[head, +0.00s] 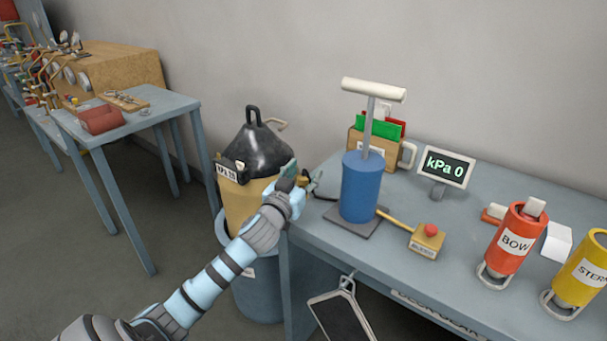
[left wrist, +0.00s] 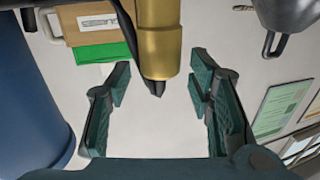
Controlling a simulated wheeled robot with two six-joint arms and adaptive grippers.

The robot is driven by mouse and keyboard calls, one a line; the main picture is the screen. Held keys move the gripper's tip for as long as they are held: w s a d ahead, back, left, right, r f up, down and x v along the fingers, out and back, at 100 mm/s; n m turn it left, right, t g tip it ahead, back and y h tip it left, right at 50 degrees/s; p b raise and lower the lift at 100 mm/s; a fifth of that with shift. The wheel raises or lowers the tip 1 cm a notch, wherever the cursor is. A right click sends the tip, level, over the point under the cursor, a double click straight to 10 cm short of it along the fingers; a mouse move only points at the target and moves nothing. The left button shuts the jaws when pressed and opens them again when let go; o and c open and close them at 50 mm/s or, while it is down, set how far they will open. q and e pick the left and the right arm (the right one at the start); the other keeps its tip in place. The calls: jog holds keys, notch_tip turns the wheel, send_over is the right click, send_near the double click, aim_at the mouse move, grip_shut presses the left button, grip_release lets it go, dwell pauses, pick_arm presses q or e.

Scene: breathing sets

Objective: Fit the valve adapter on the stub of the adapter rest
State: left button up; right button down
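A brass fitting (left wrist: 160,45), which looks like the valve adapter, has a dark tip and a black hose beside it in the left wrist view. In the head view a small brass part (head: 305,180) shows at the bench's left corner, partly behind my gripper. My left gripper (head: 292,177) is beside it. In the left wrist view its two fingers (left wrist: 160,98) are wide apart, one on each side of the fitting's lower end, with clear gaps. I cannot make out the adapter rest or its stub. My right gripper is out of view.
A blue hand pump (head: 360,188) stands close right of my left gripper. A bleed button box (head: 427,238), kPa display (head: 446,166), and orange (head: 508,240) and yellow (head: 585,275) cylinders stand on the bench (head: 470,215).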

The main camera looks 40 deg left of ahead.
pick_arm(q)
jog(key=v, duration=1.2)
